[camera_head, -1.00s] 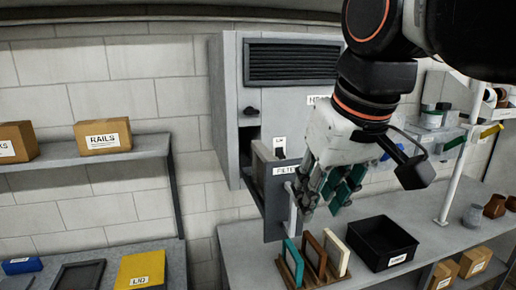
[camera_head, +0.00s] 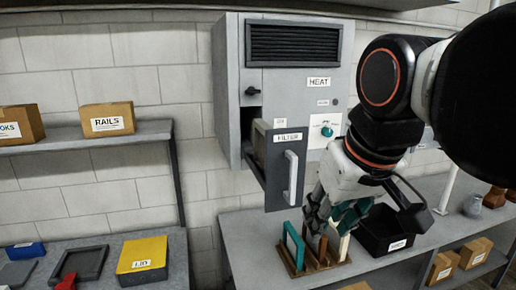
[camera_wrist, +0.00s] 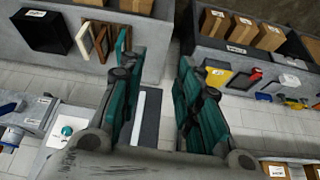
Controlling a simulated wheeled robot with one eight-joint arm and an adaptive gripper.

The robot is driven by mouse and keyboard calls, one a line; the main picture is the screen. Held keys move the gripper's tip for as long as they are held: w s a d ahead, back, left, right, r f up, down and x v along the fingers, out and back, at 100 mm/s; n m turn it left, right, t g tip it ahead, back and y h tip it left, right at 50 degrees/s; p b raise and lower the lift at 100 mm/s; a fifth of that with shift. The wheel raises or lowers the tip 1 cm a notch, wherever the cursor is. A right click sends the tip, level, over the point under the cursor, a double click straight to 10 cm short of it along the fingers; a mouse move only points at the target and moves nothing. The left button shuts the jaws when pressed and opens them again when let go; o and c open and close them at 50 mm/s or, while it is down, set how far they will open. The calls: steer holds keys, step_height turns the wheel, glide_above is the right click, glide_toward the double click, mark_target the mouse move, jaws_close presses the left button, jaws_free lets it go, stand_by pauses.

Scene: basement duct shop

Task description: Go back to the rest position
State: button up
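My gripper (camera_head: 335,222) is open and empty. In the head view it appears in front of the filter rack (camera_head: 312,268) and hides part of it; I cannot tell the exact distance. In the wrist view, the two teal-padded fingers of my gripper (camera_wrist: 157,70) stand apart with only floor and a grey panel showing between them. The grey filter door (camera_head: 278,190) of the heater cabinet (camera_head: 228,95) hangs open to the left of my gripper, its light handle (camera_head: 291,178) clear of the fingers.
The rack holds a teal-framed filter (camera_head: 293,245) and other framed panels. A black bin (camera_head: 385,232) stands right of it on the bench. At left are a RAILS box (camera_head: 107,120) on a shelf and a yellow box (camera_head: 142,258) below. The floor shows free in the wrist view.

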steer(key=d+f+m+b, duration=0.1)
steer(key=d+f+b, duration=0.2)
steer(key=f+b, duration=0.5)
steer(key=s+d+f+t+b, duration=0.1)
steer(key=d+f+b, duration=0.2)
steer(key=f, duration=1.9)
steer(key=s+d+f+m+t+h+b, duration=0.1)
steer(key=d+f+b, duration=0.2)
steer(key=f+b, duration=1.1)
step_height(320, 180, down, 2)
steer(key=shift+f+m, duration=0.1)
steer(key=shift+m, duration=0.2)
